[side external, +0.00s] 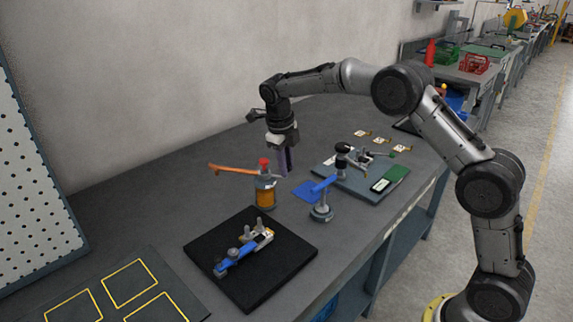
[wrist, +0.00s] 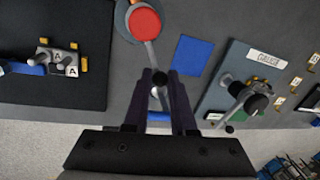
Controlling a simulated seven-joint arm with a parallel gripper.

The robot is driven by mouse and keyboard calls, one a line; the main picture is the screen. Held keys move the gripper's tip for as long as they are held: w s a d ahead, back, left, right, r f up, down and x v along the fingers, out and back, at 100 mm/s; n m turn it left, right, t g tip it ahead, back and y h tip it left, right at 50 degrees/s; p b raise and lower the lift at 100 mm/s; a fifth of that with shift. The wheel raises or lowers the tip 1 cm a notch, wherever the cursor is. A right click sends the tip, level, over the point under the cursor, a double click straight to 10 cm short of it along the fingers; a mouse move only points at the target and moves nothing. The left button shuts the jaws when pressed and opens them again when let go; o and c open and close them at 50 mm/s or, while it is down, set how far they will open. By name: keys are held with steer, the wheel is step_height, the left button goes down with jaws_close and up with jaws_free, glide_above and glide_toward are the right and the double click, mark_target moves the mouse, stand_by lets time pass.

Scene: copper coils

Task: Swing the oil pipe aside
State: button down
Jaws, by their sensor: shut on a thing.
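My gripper (side external: 286,170) points down just right of the cap in the side view. Its dark fingers (wrist: 160,77) are shut on the knob end of the lever.
A post with a blue arm (side external: 323,199) stands close to the right, beside a flat blue pad (side external: 305,192). A grey gauge plate (side external: 352,181) lies behind it. A black mat (side external: 285,256) with a blue clamp fixture is in front.

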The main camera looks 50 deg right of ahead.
steer(key=c, duration=0.7)
jaws_free()
steer(key=shift+c, duration=0.2)
steer(key=shift+r, duration=0.1)
step_height(320, 180, up, 13)
steer(key=a, duration=0.2)
steer(key=shift+s+a+r, duration=0.2)
steer(key=shift+s+a, duration=0.05)
steer(key=shift+a, duration=0.1)
